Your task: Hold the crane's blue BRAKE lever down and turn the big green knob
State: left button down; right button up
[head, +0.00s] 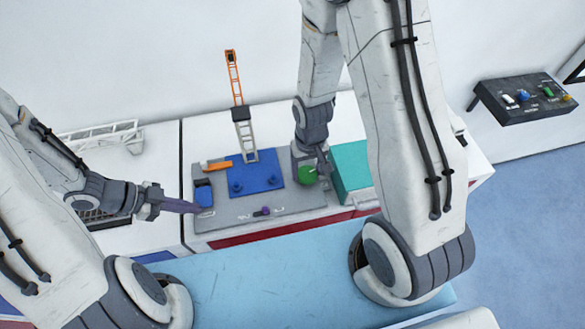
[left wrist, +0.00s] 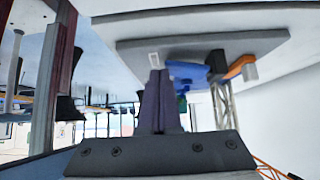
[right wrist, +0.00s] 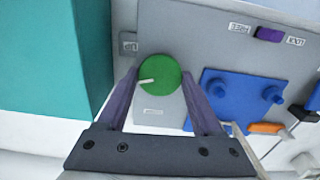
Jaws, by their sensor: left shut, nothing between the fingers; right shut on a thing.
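The round green knob (head: 307,175) stands on the right part of the crane's grey panel (head: 285,203). My right gripper (right wrist: 160,78) has its purple fingers on both sides of the green knob (right wrist: 160,76) and is shut on it. The knob's white pointer mark aims left and slightly down in the right wrist view. The blue lever (head: 203,195) is at the panel's left end. My left gripper (head: 196,209) is shut and empty, its tips at the lever's near end. In the left wrist view the tips (left wrist: 158,74) are beside the blue lever (left wrist: 186,72); I cannot tell if they touch.
A blue plate (head: 262,182) with two blue knobs and a lattice crane tower (head: 244,135) stand mid-panel. A small purple knob (head: 264,211) is near the front edge. A teal block (head: 351,165) stands close right of the green knob. A black control box (head: 522,98) is far right.

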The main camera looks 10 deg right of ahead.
aim_at(307, 173)
jog(key=m, duration=0.4)
jog(key=shift+m, duration=0.3)
jog(key=m, duration=0.4)
jog(key=shift+m, duration=0.4)
jog(key=o, duration=1.4)
jog(key=shift+c, duration=0.2)
notch_tip(307, 173, up, 12)
